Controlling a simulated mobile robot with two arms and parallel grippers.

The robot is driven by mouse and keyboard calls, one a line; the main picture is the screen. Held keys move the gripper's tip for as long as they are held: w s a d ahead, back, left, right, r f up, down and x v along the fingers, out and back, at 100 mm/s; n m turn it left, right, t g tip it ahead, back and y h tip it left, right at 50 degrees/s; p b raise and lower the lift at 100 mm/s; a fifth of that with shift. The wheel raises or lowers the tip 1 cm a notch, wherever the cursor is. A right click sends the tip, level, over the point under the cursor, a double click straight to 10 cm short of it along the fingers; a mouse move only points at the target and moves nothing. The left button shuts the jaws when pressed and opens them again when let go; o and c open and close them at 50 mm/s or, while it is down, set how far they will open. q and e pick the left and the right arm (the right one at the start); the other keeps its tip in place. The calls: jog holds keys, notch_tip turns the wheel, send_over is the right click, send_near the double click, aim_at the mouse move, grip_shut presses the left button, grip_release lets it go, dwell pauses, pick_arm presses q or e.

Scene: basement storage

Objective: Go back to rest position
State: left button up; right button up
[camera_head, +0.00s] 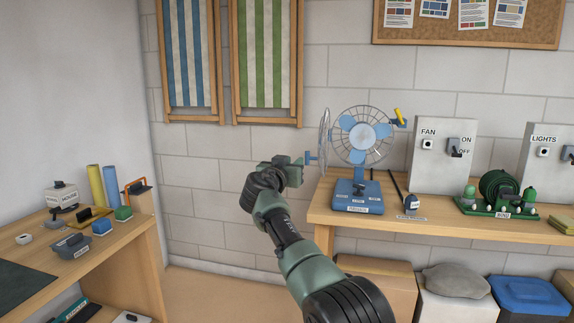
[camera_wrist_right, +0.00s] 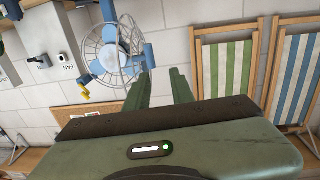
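My right gripper (camera_head: 297,165) is raised in front of the block wall, just left of the blue desk fan (camera_head: 362,140). The fan stands on the wooden bench, and its round wire front guard (camera_head: 324,135) is swung out to the left, edge-on. A blue tab on the guard is close to my fingertips; I cannot tell whether they touch. In the right wrist view the picture is turned over; my right gripper (camera_wrist_right: 160,80) has its two fingers apart with nothing held between them, and the fan (camera_wrist_right: 118,48) is beyond. My left gripper is not in view.
The right bench (camera_head: 450,231) carries a FAN switch panel (camera_head: 443,155), a LIGHTS panel (camera_head: 545,160) and a green hose reel (camera_head: 497,190). A left bench (camera_head: 135,240) holds small tools. Folded deck chairs (camera_head: 266,60) hang on the wall. Boxes stand under the right bench.

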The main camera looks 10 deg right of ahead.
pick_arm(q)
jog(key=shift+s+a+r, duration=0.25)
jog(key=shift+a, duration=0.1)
pick_arm(e)
jog(key=shift+s+a+f, duration=0.1)
jog(key=shift+s+a, duration=0.1)
jog(key=shift+s, duration=0.05)
